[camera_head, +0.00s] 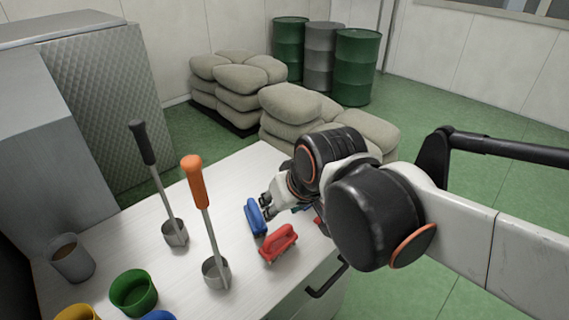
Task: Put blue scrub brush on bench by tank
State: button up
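The blue scrub brush (255,217) is on the pale bench (188,275), near its right part. My gripper (268,204) is low over the bench, right up against the right side of the blue brush. The fingers are small and partly covered by my wrist, so I cannot tell whether they are closed on the brush or only beside it. A red scrub brush (279,243) lies just in front of the blue one. Parts of another red thing and a teal thing show behind my wrist, mostly hidden. A tank is not clearly identifiable.
Two metal ladles with an orange handle (194,182) and a dark handle (142,143) stand on the bench, left of the brushes. A grey cup (72,260) and a green cup (134,293) are at front left. Sacks (290,104) and drums (357,68) stand behind.

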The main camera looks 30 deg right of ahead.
jog(key=s, duration=0.3)
jog(key=shift+s+r+t, duration=0.1)
jog(key=shift+s+t, duration=0.2)
jog(key=shift+s, duration=0.1)
notch_tip(320, 180, down, 4)
jog(key=b, duration=0.4)
dwell(0.6)
